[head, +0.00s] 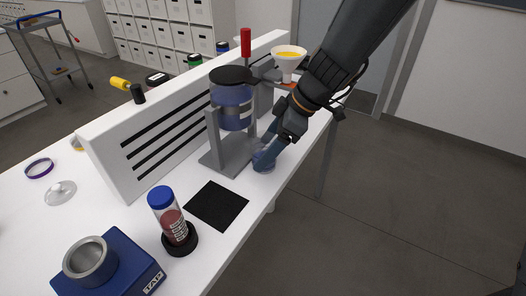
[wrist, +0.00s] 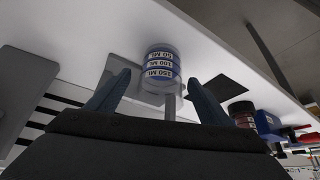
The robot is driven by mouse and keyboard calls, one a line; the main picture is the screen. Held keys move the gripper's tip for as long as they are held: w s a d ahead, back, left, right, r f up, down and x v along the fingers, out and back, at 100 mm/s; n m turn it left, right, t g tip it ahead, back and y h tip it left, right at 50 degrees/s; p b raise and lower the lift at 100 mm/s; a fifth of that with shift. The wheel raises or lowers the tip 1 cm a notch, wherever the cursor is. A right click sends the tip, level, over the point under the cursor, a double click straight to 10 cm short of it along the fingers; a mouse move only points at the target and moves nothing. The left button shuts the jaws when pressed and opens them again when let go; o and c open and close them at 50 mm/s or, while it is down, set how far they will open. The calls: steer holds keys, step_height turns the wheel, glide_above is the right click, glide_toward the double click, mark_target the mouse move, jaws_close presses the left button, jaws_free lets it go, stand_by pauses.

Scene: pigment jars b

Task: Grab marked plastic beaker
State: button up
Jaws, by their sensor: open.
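The marked plastic beaker (wrist: 162,70) is a clear cup with blue bands printed 50, 100 and 150 ML. In the wrist view it is ahead of my gripper (wrist: 160,95), roughly centred between the two blue fingers. The fingers are open and apart, with nothing seen clamped between them. In the head view my gripper (head: 266,156) reaches down to the table's right edge. It largely hides the beaker there, and only a bit of clear rim (head: 263,168) shows. I cannot tell whether a finger touches it.
A grey stand with a blue jar (head: 232,108) is just left of my gripper. A black mat (head: 217,205), a red-filled tube with blue cap (head: 168,215) and a blue device (head: 118,266) are nearer. A white slotted panel (head: 165,140) stands behind.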

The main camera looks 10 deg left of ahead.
steer(key=shift+a+f, duration=0.35)
steer(key=shift+f, duration=0.25)
steer(key=c, duration=1.2)
steer(key=shift+d+r, duration=0.1)
